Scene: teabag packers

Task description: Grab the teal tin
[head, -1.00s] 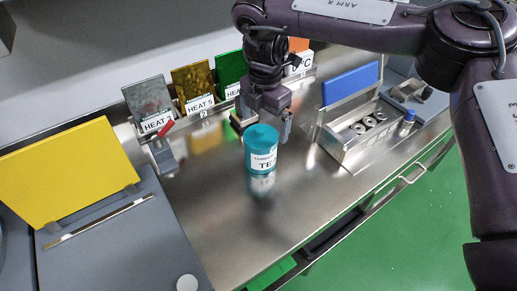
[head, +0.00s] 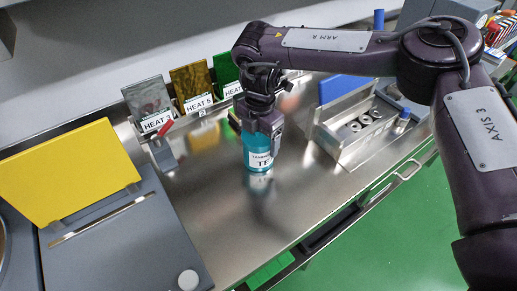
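The teal tin (head: 257,151) stands upright on the steel counter near the middle of the head view. It has a white label with dark letters, partly readable as "TE". My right gripper (head: 262,124) is above and over the tin's upper part, pointing down, and hides its lid. One finger shows at the tin's right side. The left finger is mostly hidden, so I cannot tell whether the fingers touch the tin or how far apart they are. My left gripper is not in view.
Several labelled packets (head: 193,85) stand in a row behind the tin. A steel tray with round slots (head: 345,153) and a blue panel (head: 347,85) is to the right. A yellow panel (head: 66,172) on a grey machine is at left. Bare counter (head: 235,215) lies in front.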

